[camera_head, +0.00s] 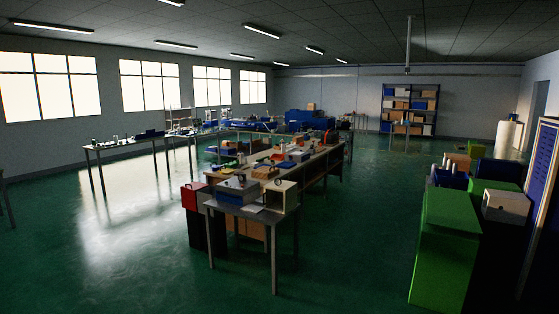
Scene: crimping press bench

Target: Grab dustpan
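I cannot make out a dustpan anywhere in the head view; objects on the benches are small and dark. Blue and red items lie on the long bench (322,160) in the middle of the room, too small to identify. My gripper and arm do not show.
A small table (270,218) with a blue-grey machine (238,189) and a beige box (283,196) stands at the near end. Green cabinets (440,250) stand on the right. A long table (125,143) is at left, a shelf rack (409,108) at the back. Green floor (345,235) is clear between.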

